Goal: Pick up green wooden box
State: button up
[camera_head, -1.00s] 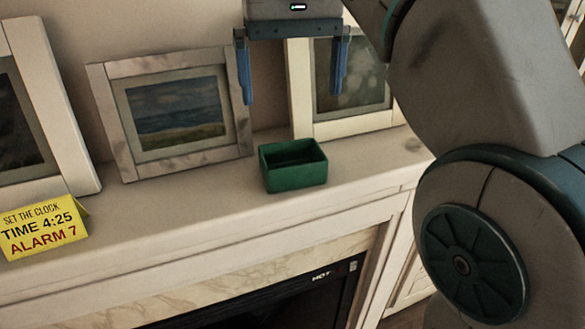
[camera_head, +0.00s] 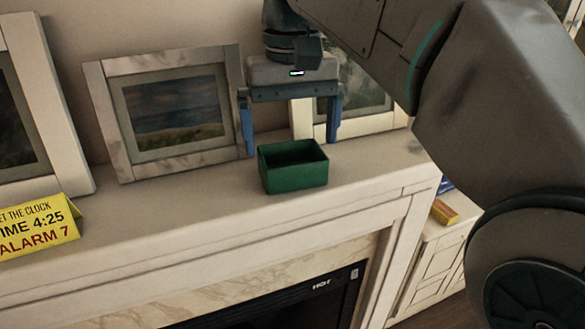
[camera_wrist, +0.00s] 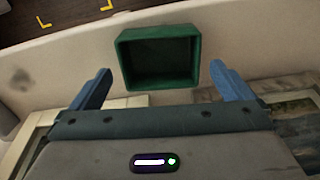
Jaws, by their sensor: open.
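The green wooden box (camera_head: 293,168) is an open-topped, rectangular box standing upright on the white mantel shelf (camera_head: 190,208). It is empty inside. My gripper (camera_head: 291,149) is open, with its two blue fingers spread wide above and behind the box in the head view. In the wrist view the box (camera_wrist: 160,57) lies ahead of the fingertips, between their lines. The gripper (camera_wrist: 160,80) holds nothing, and the fingers do not appear to touch the box.
A framed seascape (camera_head: 170,112) leans on the wall left of the box. Another frame (camera_head: 350,125) stands behind my gripper. A yellow sign (camera_head: 38,228) is at the left. The shelf's front edge is close in front of the box.

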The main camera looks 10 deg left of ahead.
aim_at(292, 155)
jog(key=shift+f, duration=2.15)
jog(key=c, duration=0.9)
jog(key=shift+r, duration=0.1)
